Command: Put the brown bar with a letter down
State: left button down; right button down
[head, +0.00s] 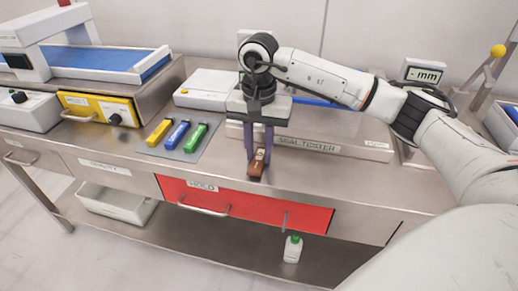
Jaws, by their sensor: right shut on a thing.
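The brown bar (256,170) is small and sits at the front part of the steel counter, above the red drawer front. It has a pale patch on top; any letter is too small to read. My right gripper (258,155) points down from above with its two purple-grey fingers on either side of the bar, shut on it. The bar's lower end is at or just above the counter surface; I cannot tell if it touches. My left gripper is not in view.
Yellow (159,132), blue (177,134) and green (196,138) bars lie on a grey mat (168,150) to the left. A seal tester (320,146) stands behind the gripper. The red drawer (240,206) is below. A white bottle (292,250) stands on the lower shelf.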

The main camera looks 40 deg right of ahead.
jog(key=shift+f, duration=0.1)
jog(key=c, duration=1.5)
grip_release()
jog(key=shift+o, duration=0.2)
